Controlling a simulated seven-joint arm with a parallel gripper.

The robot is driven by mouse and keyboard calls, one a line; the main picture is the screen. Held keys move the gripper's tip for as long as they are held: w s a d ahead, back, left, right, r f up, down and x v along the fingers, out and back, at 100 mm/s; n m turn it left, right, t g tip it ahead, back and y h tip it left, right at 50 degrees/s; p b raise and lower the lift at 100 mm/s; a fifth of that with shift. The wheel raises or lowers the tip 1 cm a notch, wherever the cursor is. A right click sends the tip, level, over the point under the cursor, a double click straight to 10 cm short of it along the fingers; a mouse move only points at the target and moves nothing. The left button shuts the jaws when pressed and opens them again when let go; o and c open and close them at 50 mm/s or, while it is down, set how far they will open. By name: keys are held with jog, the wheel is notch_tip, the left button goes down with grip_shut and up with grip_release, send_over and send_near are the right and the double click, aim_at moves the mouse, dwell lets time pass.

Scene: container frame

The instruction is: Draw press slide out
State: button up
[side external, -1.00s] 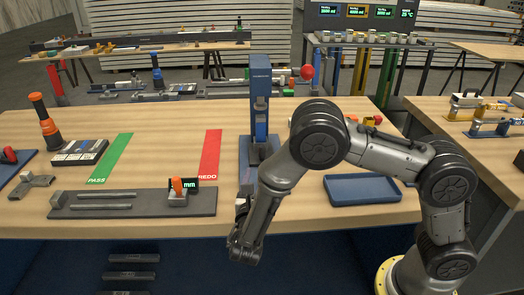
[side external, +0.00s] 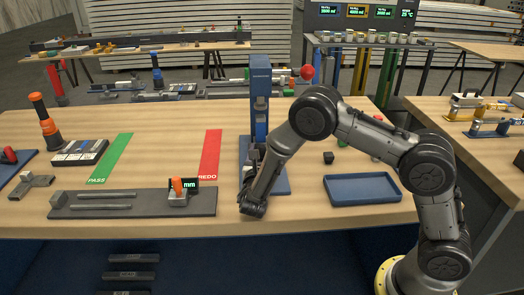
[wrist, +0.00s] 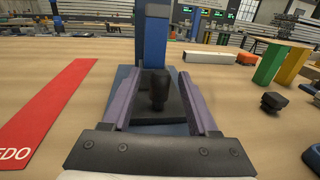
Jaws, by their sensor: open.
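The press (side external: 261,90) is a blue column on a blue base plate, with a red ball (side external: 307,72) on its lever. In the wrist view the press column (wrist: 154,35) stands straight ahead. At its foot lies a dark slide plate (wrist: 172,121) with an upright black knob (wrist: 159,92). My gripper (wrist: 160,75) is open, with one finger on each side of the knob. Gaps show on both sides, so no grip is visible. In the side view my wrist is low in front of the press, and the fingers and knob are mostly hidden.
A red REDO strip (side external: 210,155) and a grey gauge fixture (side external: 130,203) lie left of the press. A green PASS strip (side external: 110,158) is farther left. A blue tray (side external: 362,189) and a small black block (side external: 328,157) are to the right. Bare wood lies between them.

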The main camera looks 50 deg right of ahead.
jog(key=shift+w+d, duration=0.15)
jog(key=shift+d, duration=0.05)
grip_shut()
dwell(1.4)
